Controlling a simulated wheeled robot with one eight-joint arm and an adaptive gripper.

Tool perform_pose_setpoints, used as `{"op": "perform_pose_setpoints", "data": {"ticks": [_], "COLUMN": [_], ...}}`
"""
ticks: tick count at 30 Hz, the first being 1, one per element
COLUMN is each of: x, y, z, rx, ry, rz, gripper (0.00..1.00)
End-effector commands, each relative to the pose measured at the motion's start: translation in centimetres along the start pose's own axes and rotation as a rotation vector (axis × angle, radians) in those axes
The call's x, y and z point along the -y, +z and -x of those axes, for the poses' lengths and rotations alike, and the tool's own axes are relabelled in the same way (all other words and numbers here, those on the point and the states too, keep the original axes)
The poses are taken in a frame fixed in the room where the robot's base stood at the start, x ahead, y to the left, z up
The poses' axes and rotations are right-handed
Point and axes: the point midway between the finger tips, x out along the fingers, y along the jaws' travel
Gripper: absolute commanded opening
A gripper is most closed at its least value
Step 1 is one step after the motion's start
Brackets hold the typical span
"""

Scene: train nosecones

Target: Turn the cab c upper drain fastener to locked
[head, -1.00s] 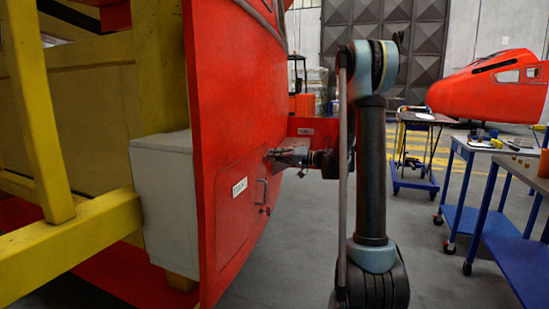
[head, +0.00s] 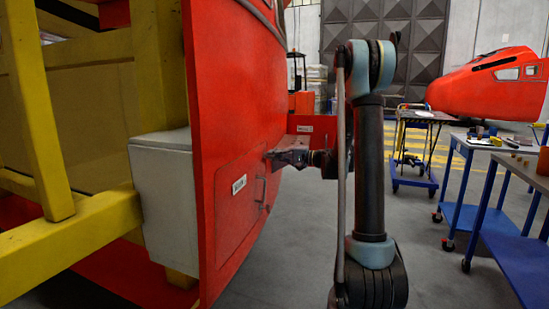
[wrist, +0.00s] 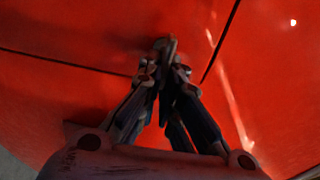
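The red cab side holds a drain hatch (head: 232,215) with a white label and a handle. The upper drain fastener is at the hatch's upper right corner, mostly hidden by my gripper (head: 276,157) in the head view. In the wrist view, my gripper (wrist: 164,68) has its two fingers converging on the small, dark upper drain fastener (wrist: 166,44), near where the panel seams meet. The fingertips appear closed around its tab. The picture is dark, and I cannot read the fastener's exact angle.
A lower fastener (head: 262,205) sits below the handle (head: 260,188). A grey box (head: 163,205) and yellow frame (head: 75,235) stand at left. Blue workbenches (head: 470,195) and a cart (head: 413,180) stand at right. The floor between is clear.

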Motion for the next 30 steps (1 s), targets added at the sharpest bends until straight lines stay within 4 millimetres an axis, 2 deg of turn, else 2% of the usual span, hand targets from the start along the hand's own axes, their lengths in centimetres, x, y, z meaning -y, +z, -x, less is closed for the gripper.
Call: {"op": "perform_pose_setpoints", "data": {"ticks": [11,12,14,25,30], "x": [-0.2,-0.2,-0.1,-0.1,-0.1], "y": [-0.2,-0.2,-0.2,0.0,-0.1], "z": [0.1,0.1,0.1,0.1,1.6], "rx": [-0.005,-0.005,-0.004,-0.001,-0.003], "ry": [0.004,0.004,0.004,0.002,0.002], "rz": [-0.002,-0.002,-0.002,-0.002,-0.002], "gripper": [0.0,0.12,0.25,0.26,0.26]}}
